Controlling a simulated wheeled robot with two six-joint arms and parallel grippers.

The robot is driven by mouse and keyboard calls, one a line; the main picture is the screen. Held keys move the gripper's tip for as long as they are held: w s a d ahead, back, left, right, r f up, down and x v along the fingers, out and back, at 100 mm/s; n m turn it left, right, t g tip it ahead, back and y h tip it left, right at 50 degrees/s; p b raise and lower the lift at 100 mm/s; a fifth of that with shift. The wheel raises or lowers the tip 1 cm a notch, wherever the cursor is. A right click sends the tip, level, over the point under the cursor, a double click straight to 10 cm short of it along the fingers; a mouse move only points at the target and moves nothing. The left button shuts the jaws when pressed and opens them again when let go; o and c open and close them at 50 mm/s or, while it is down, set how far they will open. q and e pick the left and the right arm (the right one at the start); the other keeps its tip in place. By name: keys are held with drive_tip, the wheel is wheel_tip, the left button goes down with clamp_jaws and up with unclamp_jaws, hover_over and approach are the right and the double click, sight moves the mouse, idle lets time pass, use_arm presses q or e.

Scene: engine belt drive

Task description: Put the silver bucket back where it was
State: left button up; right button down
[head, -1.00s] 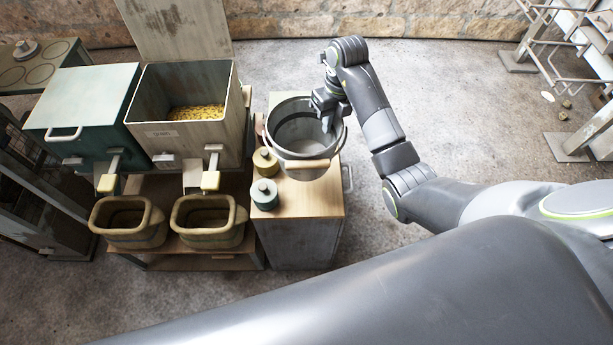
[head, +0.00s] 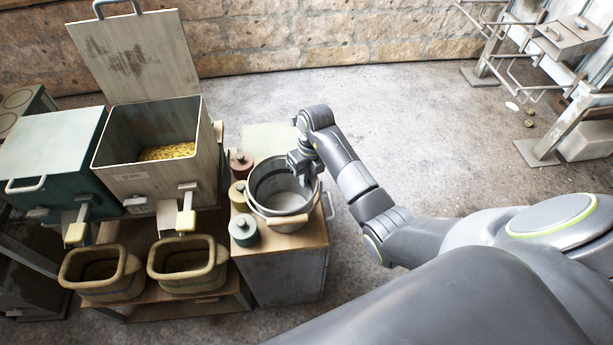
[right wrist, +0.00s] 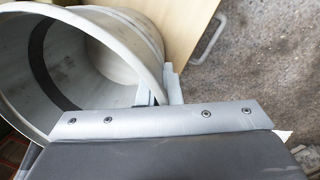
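The silver bucket (head: 290,202), a grey metal pail with a pale wooden grip on its handle, is upright at the wooden-topped cabinet (head: 297,240). It appears to rest on the top, but its base is hidden. My right gripper (head: 303,168) is at the bucket's far right rim. In the right wrist view, the right gripper's fingers (right wrist: 160,92) are on both sides of the bucket wall (right wrist: 135,45), one inside and one outside, closed on the rim. The inside of the bucket looks empty. My left gripper is out of view.
Red (head: 240,163), yellow (head: 238,195) and teal (head: 243,231) canisters stand left of the bucket, close to it. An open grain bin (head: 150,180) stands further left, with two tan tubs (head: 188,265) below. Floor right of the cabinet is clear.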

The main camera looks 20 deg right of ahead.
drive_tip(key=c, duration=2)
unclamp_jaws()
drive_tip(key=shift+f, duration=0.1)
drive_tip(key=shift+c, duration=0.2)
drive_tip(key=o, duration=0.4)
drive_tip(key=shift+o, duration=0.2)
drive_tip(key=shift+r, duration=0.2)
drive_tip(key=r, duration=0.6)
drive_tip(key=shift+w+d, duration=0.15)
drive_tip(key=shift+d, duration=0.25)
drive_tip(key=shift+d+r+p, duration=0.2)
drive_tip(key=shift+r+p, duration=0.9)
drive_tip(key=shift+r, duration=0.4)
drive_tip(key=shift+d+r+p, duration=0.15)
drive_tip(key=shift+r+p, duration=0.9)
drive_tip(key=shift+r, duration=0.4)
